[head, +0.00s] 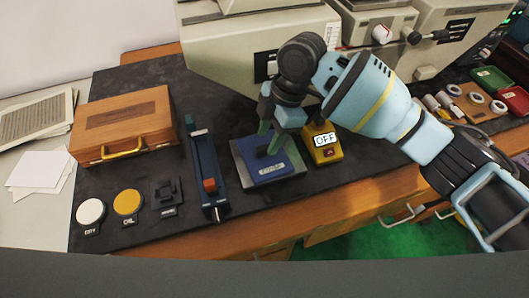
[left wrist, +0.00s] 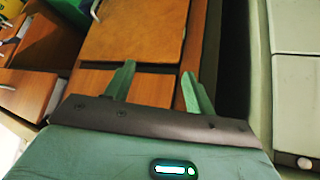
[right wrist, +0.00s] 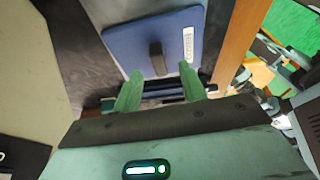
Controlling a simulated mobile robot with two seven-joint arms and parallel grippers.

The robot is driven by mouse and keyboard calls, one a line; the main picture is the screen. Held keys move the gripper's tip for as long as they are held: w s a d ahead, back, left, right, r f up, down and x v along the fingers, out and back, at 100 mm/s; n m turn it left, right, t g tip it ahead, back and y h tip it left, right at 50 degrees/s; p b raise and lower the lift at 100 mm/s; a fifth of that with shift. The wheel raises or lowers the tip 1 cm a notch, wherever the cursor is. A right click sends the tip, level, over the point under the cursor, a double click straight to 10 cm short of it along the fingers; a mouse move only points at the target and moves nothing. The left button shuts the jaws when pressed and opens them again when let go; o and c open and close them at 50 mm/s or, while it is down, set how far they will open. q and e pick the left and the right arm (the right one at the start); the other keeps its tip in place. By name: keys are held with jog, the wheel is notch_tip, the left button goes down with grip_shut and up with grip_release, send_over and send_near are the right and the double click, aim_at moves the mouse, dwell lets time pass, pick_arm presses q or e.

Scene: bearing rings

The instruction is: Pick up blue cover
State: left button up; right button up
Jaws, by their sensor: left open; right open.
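The blue cover (head: 270,168) lies flat on a grey plate (head: 243,176) on the dark bench mat. It has a dark raised handle and a pale label. It also shows in the right wrist view (right wrist: 128,46), with its handle (right wrist: 157,58) just beyond my fingertips. My right gripper (head: 270,145) is open over the back part of the cover, and its green fingers (right wrist: 158,88) show nothing between them. Whether they touch the cover is unclear. My left gripper (left wrist: 158,85) is open and empty, in front of wooden drawers, and does not show in the head view.
A blue tool with a red knob (head: 208,187) stands left of the cover. A yellow box reading OFF (head: 325,147) stands close on its right. A wooden case (head: 125,122) is at left, and a large beige machine (head: 235,55) stands behind.

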jog(key=shift+x, duration=1.4)
grip_shut()
jog(key=shift+r, duration=0.1)
jog(key=shift+r, duration=0.45)
jog(key=r, duration=0.2)
jog(key=shift+s+d+r, duration=0.1)
jog(key=shift+s+r, duration=0.2)
jog(key=shift+s, duration=0.1)
jog(key=s+d+r+p, duration=0.1)
jog(key=s+d, duration=0.1)
jog(key=s, duration=1.3)
jog(key=shift+d, duration=0.4)
